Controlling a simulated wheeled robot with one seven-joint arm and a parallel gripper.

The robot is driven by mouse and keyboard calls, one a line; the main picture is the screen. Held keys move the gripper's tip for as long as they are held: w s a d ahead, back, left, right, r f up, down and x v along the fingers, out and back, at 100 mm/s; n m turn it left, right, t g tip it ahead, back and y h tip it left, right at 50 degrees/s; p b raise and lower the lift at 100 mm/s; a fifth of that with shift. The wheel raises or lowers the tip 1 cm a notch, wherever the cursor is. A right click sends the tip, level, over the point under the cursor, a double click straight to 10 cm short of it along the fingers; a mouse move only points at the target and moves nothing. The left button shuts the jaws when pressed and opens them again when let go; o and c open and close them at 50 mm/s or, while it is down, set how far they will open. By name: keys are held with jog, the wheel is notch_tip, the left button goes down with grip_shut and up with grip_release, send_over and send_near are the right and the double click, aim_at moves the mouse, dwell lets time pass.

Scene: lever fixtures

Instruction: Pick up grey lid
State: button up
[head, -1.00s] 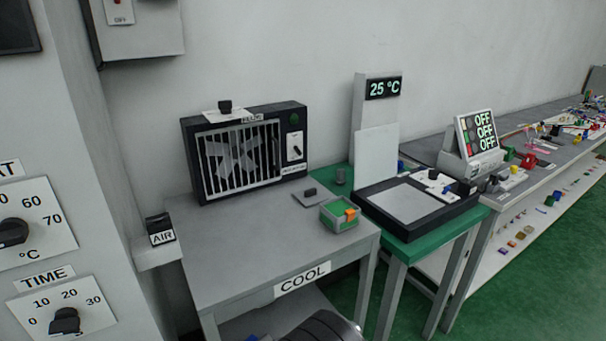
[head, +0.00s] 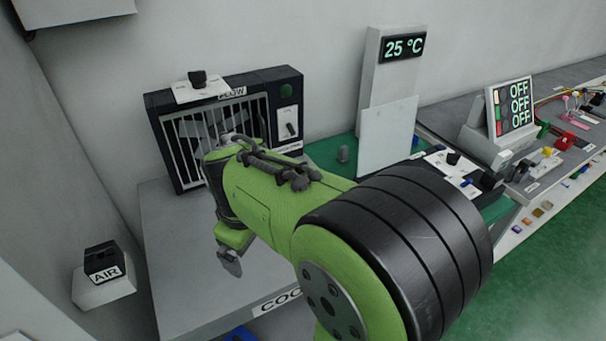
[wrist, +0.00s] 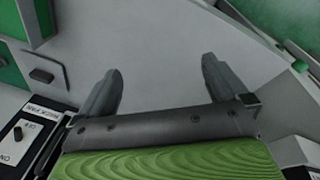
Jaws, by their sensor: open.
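The grey lid (wrist: 60,66) is a flat plate with a dark knob (wrist: 41,76), at the upper left of the wrist view. It lies to the left of my fingers, apart from them. In the head view my arm hides the lid. My gripper (wrist: 162,82) is open, with nothing between its two fingers in the wrist view. In the head view my gripper (head: 230,262) is over the grey COOL table (head: 185,285), partly hidden by my arm.
The barred fan box (head: 275,125) stands at the table's back; its switch panel (wrist: 20,132) is at the lower left of the wrist view. A 25 °C display (head: 404,47) and an upright pale panel (head: 387,138) stand right. An AIR switch (head: 104,265) is left.

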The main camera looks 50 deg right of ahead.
jog(key=w+d+n+g+h+p, duration=0.1)
jog(key=w+d+p, duration=0.1)
jog(key=w+d, duration=0.1)
jog(key=w+d+f+n+g+h+p, duration=0.1)
jog(key=w+d+n+g+h+p, duration=0.1)
jog(key=w+d, duration=0.1)
jog(key=w+d+f+n+g+h+p, duration=0.1)
jog(key=w+d+n+h+p, duration=0.1)
jog(key=w+d, duration=0.1)
jog(key=shift+d+g, duration=0.3)
jog(key=shift+d, duration=0.2)
jog(key=w+d+n+h+p, duration=0.1)
jog(key=n+h, duration=0.1)
jog(key=w+d+n+h+p, duration=0.1)
jog(key=w+n+h+p, duration=0.1)
jog(key=w+d+r+n+g+h+p, duration=0.1)
jog(key=w+h, duration=0.1)
jog(key=shift+w+d+r+n, duration=0.1)
jog(key=shift+w+d+n, duration=0.1)
jog(key=shift+d+n, duration=0.15)
jog(key=shift+w+d+n+h, duration=0.1)
jog(key=shift+n+h, duration=0.15)
jog(key=shift+h, duration=0.15)
jog(key=b+x, duration=0.3)
jog(key=x, duration=1.2)
jog(key=shift+d+f+b, duration=0.3)
jog(key=shift+b, duration=0.05)
jog(key=shift+c, duration=0.3)
jog(key=shift+r, duration=0.1)
jog(key=c, duration=0.6)
